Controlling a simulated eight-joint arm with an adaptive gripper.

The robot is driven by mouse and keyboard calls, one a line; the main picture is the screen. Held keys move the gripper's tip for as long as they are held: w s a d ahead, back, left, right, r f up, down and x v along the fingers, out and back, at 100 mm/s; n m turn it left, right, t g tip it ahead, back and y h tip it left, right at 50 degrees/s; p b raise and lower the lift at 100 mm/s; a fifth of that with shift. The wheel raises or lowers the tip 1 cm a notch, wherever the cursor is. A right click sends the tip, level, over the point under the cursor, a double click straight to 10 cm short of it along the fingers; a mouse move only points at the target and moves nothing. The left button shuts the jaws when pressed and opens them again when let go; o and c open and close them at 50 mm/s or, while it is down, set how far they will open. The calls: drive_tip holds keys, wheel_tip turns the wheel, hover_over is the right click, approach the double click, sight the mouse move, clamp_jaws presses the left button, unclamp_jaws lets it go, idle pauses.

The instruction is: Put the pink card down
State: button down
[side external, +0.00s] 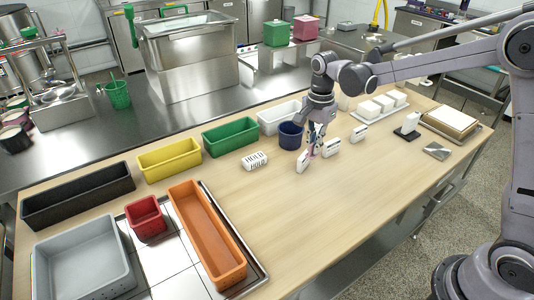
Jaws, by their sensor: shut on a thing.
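My gripper (316,142) points down over the middle of the wooden table, in front of the dark blue round bin. It is shut on the pink card (312,151), of which only a small pink patch shows between and below the fingers. Most of the card is hidden by the fingers, and I cannot tell whether its lower edge touches the table. A white label block (302,162) stands tilted just left of the fingertips, and another white block (332,148) stands close on the right.
A white block marked HOLD (255,161) lies to the left, and another white block (359,134) stands to the right. Behind are the blue bin (290,136), green bin (230,136) and yellow bin (169,160). An orange tray (207,235) is front left. The front-middle tabletop is clear.

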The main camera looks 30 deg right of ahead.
drive_tip(key=shift+s+d+r, duration=0.1)
drive_tip(key=shift+d+r, duration=0.1)
drive_tip(key=shift+d, duration=0.1)
drive_tip(key=shift+a+r, duration=0.1)
drive_tip(key=shift+a, duration=0.2)
drive_tip(key=s+a+n, duration=0.2)
drive_tip(key=a+n, duration=0.3)
drive_tip(key=a, duration=1.2)
drive_tip(key=s+a+n, duration=0.2)
drive_tip(key=a+n, duration=0.3)
drive_tip(key=a, duration=1.2)
drive_tip(key=shift+n, duration=0.4)
drive_tip(key=s+a+f, duration=0.1)
drive_tip(key=a+f, duration=0.1)
drive_tip(key=a, duration=0.1)
drive_tip(key=s+a+f, duration=0.1)
drive_tip(key=a, duration=0.3)
drive_tip(key=s+a+f, duration=0.1)
drive_tip(key=a+f, duration=0.1)
drive_tip(key=a, duration=0.2)
drive_tip(key=shift+s+f, duration=0.35)
drive_tip(key=shift+s, duration=0.05)
drive_tip(key=shift+s+a+f, duration=0.15)
drive_tip(key=shift+a+f, duration=0.15)
drive_tip(key=shift+a, duration=0.1)
drive_tip(key=shift+f, duration=2)
drive_tip(key=shift+f, duration=0.15)
